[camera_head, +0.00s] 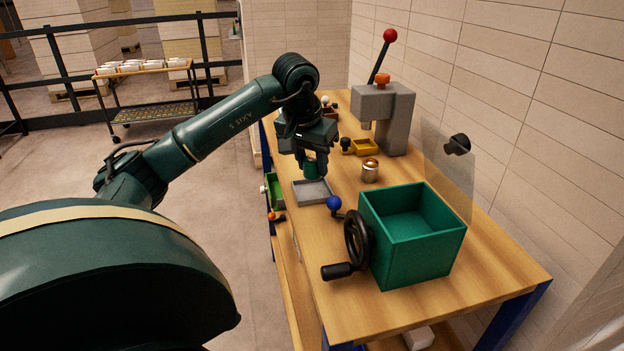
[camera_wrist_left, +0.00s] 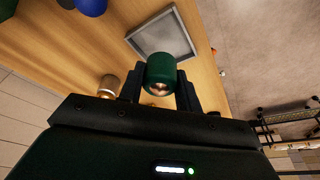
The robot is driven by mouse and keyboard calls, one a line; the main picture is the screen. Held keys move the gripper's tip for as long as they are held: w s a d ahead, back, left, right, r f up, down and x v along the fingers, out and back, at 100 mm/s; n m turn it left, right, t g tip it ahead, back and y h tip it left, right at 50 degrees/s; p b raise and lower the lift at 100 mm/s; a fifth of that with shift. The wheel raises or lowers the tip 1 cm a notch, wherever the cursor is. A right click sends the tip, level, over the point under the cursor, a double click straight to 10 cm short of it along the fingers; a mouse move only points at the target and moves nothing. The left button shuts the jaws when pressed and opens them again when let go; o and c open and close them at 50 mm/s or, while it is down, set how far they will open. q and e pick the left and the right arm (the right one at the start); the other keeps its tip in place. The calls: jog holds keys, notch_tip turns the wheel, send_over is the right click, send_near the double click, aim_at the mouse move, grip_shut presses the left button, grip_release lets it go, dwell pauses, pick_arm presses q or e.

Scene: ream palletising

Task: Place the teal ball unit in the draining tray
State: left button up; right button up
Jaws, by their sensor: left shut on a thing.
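My left gripper (camera_head: 309,166) is shut on a dark green-teal unit (camera_head: 311,170), a short rounded cylinder. In the left wrist view the unit (camera_wrist_left: 161,70) sits between the two fingers, with a coppery, shiny part at its near end. The shallow grey tray (camera_head: 313,193) lies on the wooden bench just below the gripper. The unit is held above the tray's far side, seemingly apart from it. The tray also shows in the left wrist view (camera_wrist_left: 163,38), empty, beyond the unit. My right gripper is not in view.
A green open box (camera_head: 412,232) with a black handwheel stands nearer on the bench (camera_head: 485,281). A green bin (camera_head: 275,190) hangs at the left edge.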

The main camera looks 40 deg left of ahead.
aim_at(312, 178)
pick_arm(q)
jog(key=shift+f, duration=1.85)
jog(key=shift+f, duration=0.2)
jog(key=o, duration=0.9)
jog(key=shift+r, duration=0.1)
jog(key=p+v, duration=0.1)
jog(key=v, duration=1.1)
jog(key=shift+w+r, duration=0.1)
jog(key=shift+r, duration=0.05)
